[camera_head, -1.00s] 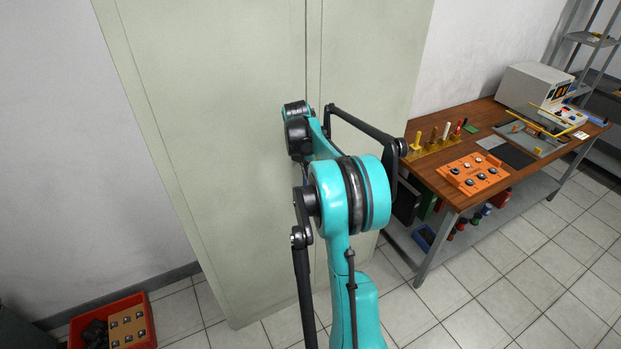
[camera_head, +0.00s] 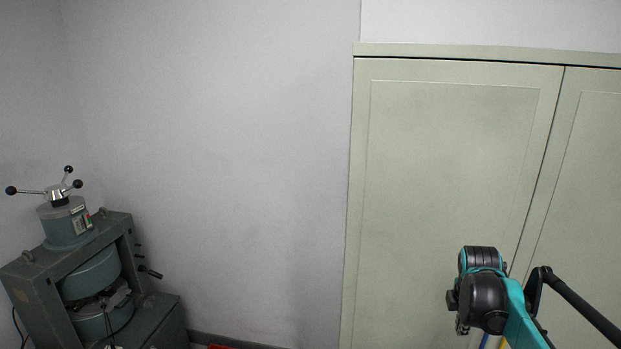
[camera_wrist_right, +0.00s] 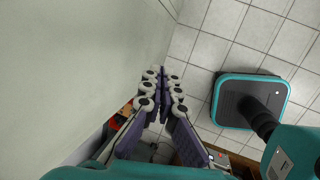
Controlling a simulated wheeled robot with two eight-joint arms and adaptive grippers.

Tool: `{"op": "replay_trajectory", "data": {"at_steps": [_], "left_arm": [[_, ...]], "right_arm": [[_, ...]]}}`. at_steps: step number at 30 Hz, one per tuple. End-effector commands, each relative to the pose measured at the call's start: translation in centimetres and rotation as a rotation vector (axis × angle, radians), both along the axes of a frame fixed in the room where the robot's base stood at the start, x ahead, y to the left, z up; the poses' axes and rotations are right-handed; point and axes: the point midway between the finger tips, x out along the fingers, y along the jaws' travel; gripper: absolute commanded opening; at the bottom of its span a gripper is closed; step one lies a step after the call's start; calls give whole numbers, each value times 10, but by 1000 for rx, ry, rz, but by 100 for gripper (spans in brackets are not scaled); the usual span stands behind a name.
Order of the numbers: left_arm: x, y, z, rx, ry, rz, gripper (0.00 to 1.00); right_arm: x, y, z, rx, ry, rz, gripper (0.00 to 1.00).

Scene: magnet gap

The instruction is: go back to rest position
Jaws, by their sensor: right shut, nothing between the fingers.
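My right arm comes in at the lower right of the head view, teal and black, with its wrist in front of the pale green cabinet (camera_head: 450,150). My right gripper (camera_wrist_right: 160,75) shows clearly in the right wrist view, its jointed purple and white fingers together and empty. It points along the pale surface at the left of that view, with tiled floor beyond. In the head view its fingers are mostly hidden by the wrist. My left gripper is in neither current view.
A grey-green electromagnet (camera_head: 92,275) with a black-knobbed handle stands at the left of the head view. Bare wall (camera_head: 220,160) lies between it and the cabinet. A sliver of a red bin (camera_head: 220,346) shows at the bottom edge. Tiled floor (camera_wrist_right: 200,50) is clear beyond the fingers.

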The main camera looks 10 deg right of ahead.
Motion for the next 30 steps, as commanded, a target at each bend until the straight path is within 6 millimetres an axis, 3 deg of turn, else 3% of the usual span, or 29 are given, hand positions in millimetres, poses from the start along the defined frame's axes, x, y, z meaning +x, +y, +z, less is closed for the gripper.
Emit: {"op": "replay_trajectory", "data": {"at_steps": [1,6,12,15,21,30], "left_arm": [[0,0,-14,0,0,0,73],[0,0,-37,0,0,0,73],[0,0,-62,0,0,0,73],[0,0,-71,0,0,0,73],[0,0,-79,0,0,0,73],[0,0,-79,0,0,0,73]], "right_arm": [[-11,31,-10,31,-57,-81,0],[-51,115,-31,192,-246,-414,0],[-108,193,-79,448,-405,-790,0],[-131,219,-103,570,-446,-946,0],[-155,243,-131,716,-472,-1130,0],[-158,246,-134,734,-474,-1152,0]]}}
